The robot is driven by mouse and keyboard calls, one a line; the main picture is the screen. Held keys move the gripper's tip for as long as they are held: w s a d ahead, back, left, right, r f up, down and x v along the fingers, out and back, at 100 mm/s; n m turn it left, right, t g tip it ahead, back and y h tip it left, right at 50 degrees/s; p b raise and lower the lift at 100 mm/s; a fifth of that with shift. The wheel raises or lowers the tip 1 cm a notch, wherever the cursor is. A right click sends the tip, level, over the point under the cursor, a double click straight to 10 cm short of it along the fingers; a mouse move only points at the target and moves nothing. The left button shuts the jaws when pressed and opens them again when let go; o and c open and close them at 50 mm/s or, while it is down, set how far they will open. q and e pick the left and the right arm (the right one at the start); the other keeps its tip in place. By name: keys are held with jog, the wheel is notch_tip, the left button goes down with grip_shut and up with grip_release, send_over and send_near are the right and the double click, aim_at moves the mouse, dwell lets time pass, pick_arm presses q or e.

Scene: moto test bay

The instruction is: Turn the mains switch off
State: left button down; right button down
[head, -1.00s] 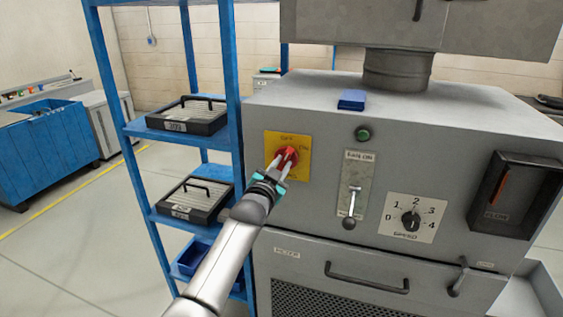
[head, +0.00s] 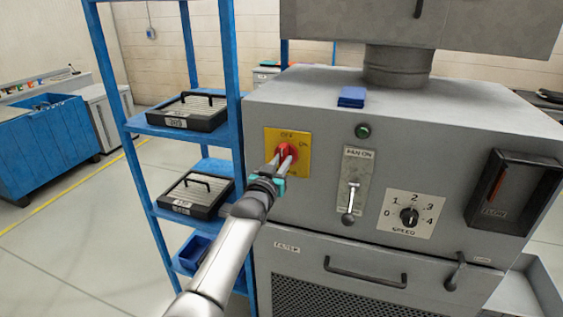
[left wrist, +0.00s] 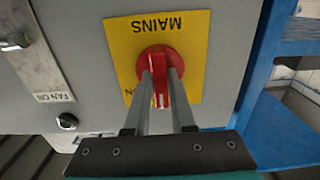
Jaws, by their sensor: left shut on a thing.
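The mains switch is a red rotary knob (head: 287,150) on a yellow plate (head: 271,134) at the upper left of the grey machine's front. The plate has OFF at the top and ON at the upper right. My left gripper (head: 283,156) is shut on the knob's handle. In the left wrist view, the picture is upside down, and the red knob (left wrist: 160,62) sits between the two fingers (left wrist: 160,92). The handle's white mark points down there, roughly toward the plate's OFF side. The fingers partly hide the plate's lettering. My right gripper is not in view.
Right of the plate are a fan lever (head: 350,205), a green button (head: 362,131) and a speed dial (head: 409,216). A blue shelf rack (head: 232,90) with black-framed trays stands close left of the machine. A drawer handle (head: 366,275) juts out below.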

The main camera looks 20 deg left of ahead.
pick_arm(q)
jog(key=c, duration=0.8)
grip_release()
jog(key=shift+o, duration=0.2)
jog(key=shift+s, duration=0.1)
jog(key=s, duration=1.5)
jog(key=shift+a+p, duration=0.25)
jog(key=shift+p, duration=0.05)
jog(key=shift+f, duration=0.1)
